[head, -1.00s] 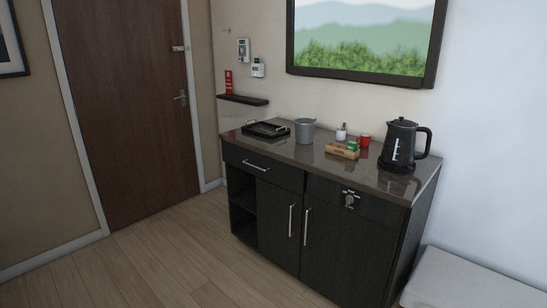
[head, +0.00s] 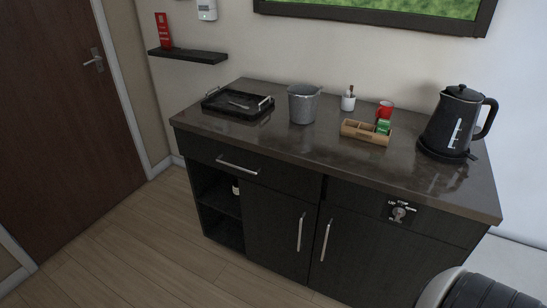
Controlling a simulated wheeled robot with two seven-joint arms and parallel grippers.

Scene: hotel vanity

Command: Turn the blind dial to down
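The blind dial (head: 398,213) is a small grey knob on a dark plate with white lettering, set in the front of the dark cabinet below the counter's right part. The lettering above it seems to read up, stop and down, but it is small. I cannot tell clearly which mark the knob points to. A rounded grey and black part of my own body shows at the bottom right corner. Neither gripper is in the head view.
The dark cabinet (head: 262,222) carries a black tray (head: 217,103), a metal bucket (head: 302,108), a wooden box (head: 354,133), a red mug (head: 386,107) and a black kettle (head: 450,130). A dark wall shelf (head: 190,57) is at the left. Wooden floor (head: 130,245) lies clear in front.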

